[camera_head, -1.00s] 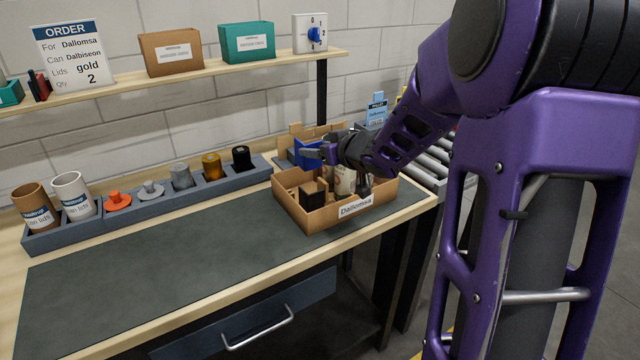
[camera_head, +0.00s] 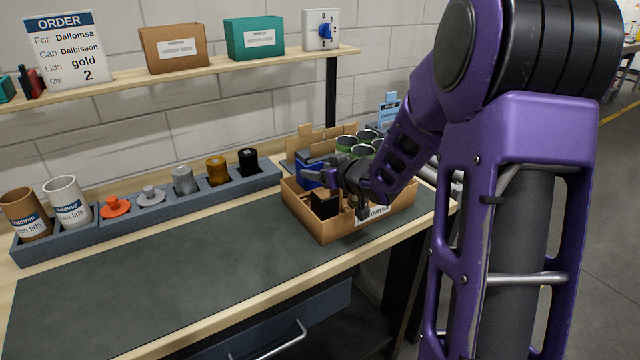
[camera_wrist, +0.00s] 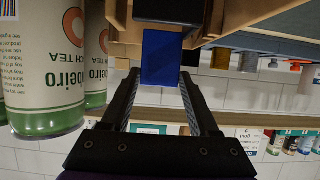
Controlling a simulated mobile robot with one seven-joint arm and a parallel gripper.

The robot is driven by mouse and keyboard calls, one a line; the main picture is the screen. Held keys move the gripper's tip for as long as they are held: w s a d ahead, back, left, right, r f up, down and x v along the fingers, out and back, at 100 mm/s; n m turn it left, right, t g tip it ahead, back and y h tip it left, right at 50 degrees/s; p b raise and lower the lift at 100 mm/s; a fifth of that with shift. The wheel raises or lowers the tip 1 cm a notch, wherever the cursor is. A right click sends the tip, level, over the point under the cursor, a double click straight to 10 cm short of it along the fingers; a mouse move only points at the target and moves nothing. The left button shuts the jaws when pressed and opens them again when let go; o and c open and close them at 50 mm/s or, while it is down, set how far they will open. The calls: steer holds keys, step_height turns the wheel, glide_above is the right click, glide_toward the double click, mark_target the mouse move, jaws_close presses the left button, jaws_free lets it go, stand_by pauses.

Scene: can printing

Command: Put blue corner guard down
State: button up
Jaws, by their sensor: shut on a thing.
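The blue corner guard (camera_head: 309,168) is in my gripper (camera_head: 333,180), at the back left of the open cardboard box (camera_head: 322,231) labelled Dallomsa. In the wrist view the guard (camera_wrist: 160,58) is a flat blue panel at the fingertips (camera_wrist: 160,80), close to cardboard edges. My gripper is shut on it. The guard's lower part is hidden by the box and fingers, so I cannot tell whether it touches the floor or a corner. A black block (camera_head: 324,205) sits inside the box at the front left. My gripper and wrist cover much of the box's inside.
Several green cans (camera_head: 347,143) stand behind the box; large ones (camera_wrist: 42,70) are close at left in the wrist view. A grey rack (camera_head: 150,215) holds lids and cups along the back. A shelf (camera_head: 200,66) runs above. The dark mat (camera_head: 160,290) is clear.

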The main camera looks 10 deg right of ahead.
steer(key=shift+f, duration=1.15)
steer(key=shift+f+b, duration=0.65)
steer(key=o, duration=1.3)
steer(key=shift+r, duration=0.2)
steer(key=p+v, duration=0.1)
steer(key=v, duration=0.4)
steer(key=r+p+v, duration=0.1)
steer(key=p+v, duration=0.1)
steer(key=v, duration=0.4)
steer(key=shift+w, duration=0.1)
steer(key=shift+s+d+r, duration=0.15)
steer(key=shift+s+d, duration=0.05)
steer(key=shift+s, duration=0.3)
